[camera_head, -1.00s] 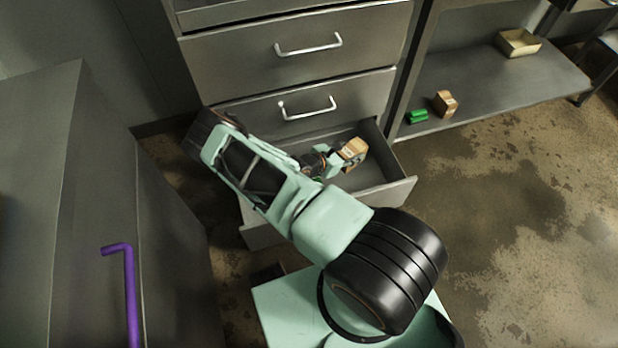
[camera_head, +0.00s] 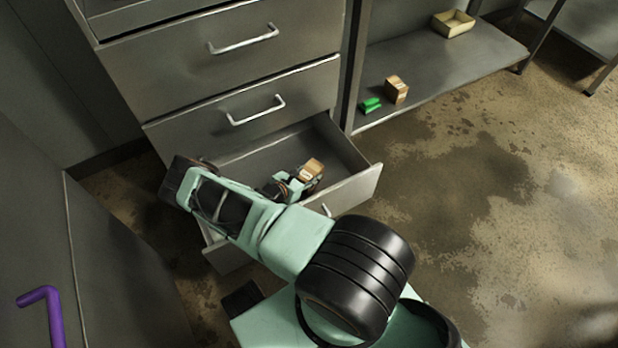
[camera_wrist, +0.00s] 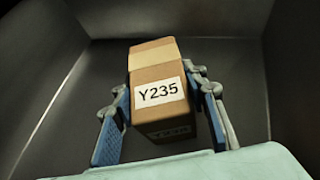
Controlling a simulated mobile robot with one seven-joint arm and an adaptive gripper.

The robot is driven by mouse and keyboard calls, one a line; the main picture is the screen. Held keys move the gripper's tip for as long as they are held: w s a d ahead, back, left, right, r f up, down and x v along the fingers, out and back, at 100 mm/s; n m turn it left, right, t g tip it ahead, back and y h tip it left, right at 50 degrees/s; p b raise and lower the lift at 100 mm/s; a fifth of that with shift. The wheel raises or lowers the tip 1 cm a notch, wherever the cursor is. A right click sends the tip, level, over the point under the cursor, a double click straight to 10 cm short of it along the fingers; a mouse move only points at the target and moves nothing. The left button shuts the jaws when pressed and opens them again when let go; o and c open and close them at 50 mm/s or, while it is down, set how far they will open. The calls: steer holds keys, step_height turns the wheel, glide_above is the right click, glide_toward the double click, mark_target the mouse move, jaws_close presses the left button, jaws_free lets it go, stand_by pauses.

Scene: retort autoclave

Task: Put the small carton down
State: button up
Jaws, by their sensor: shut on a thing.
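The small carton (camera_wrist: 158,92) is a brown box with a tan tape strip and a white label reading "Y235" in the wrist view. My gripper (camera_wrist: 165,98) is shut on it, with one blue-padded finger at each side. In the head view the carton (camera_head: 312,169) shows over the open bottom drawer (camera_head: 350,151), beyond the end of my gripper (camera_head: 297,183). Dark drawer walls and floor surround the carton in the wrist view. Whether its underside touches the drawer floor cannot be told. My arm hides the drawer's left front part.
A low shelf (camera_head: 440,75) at the right bears another brown carton (camera_head: 397,90), a green object (camera_head: 370,105) and a shallow tan tray (camera_head: 453,23). Closed drawers (camera_head: 235,45) stand above the open one. A purple handle (camera_head: 52,315) juts from the left cabinet.

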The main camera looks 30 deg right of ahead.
mark_target(301, 180)
steer(key=shift+f, duration=0.4)
steer(key=shift+r, duration=0.1)
steer(key=o, duration=1.4)
steer(key=p+v, duration=0.3)
steer(key=v, duration=0.4)
steer(key=shift+s+a, duration=0.1)
steer(key=shift+a, duration=0.1)
